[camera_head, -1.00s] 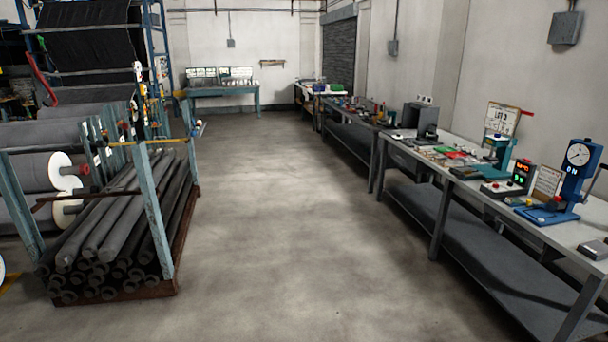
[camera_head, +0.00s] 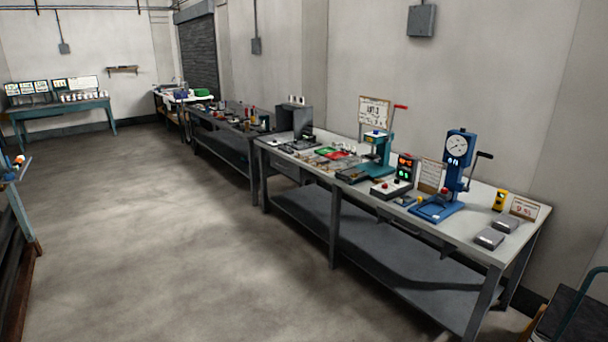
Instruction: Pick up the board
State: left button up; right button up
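Several board-like things stand on the long workbench (camera_head: 470,238) at the right; I cannot tell which one the task calls the board. A framed sign board (camera_head: 375,112) with dark lettering stands upright at the back, behind a teal hand press (camera_head: 379,150). A brown-edged board with a pale sheet (camera_head: 431,176) stands between a box with lit digits (camera_head: 405,168) and a blue press with a round dial (camera_head: 456,160). A small sign with red marks (camera_head: 523,208) stands near the right end. Neither of my grippers is in view.
Open floor (camera_head: 150,230) lies left of the benches. A darker bench (camera_head: 235,125) continues farther back, and a teal table (camera_head: 60,110) stands at the far wall. A rack edge (camera_head: 22,200) shows at the left. A dark-framed object (camera_head: 575,310) is at the lower right corner.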

aim_at(306, 160)
jog(key=i+j+z, duration=0.1)
jog(key=i, duration=0.35)
jog(key=i+j+z, duration=0.15)
jog(key=i, duration=0.3)
jog(key=i+j+z, duration=0.1)
jog(key=i+j, duration=0.15)
jog(key=i, duration=0.2)
jog(key=i+j, duration=0.2)
jog(key=i, duration=0.15)
jog(key=i+j, duration=0.15)
jog(key=i, duration=0.2)
jog(key=i+j, duration=0.2)
jog(key=i, duration=0.2)
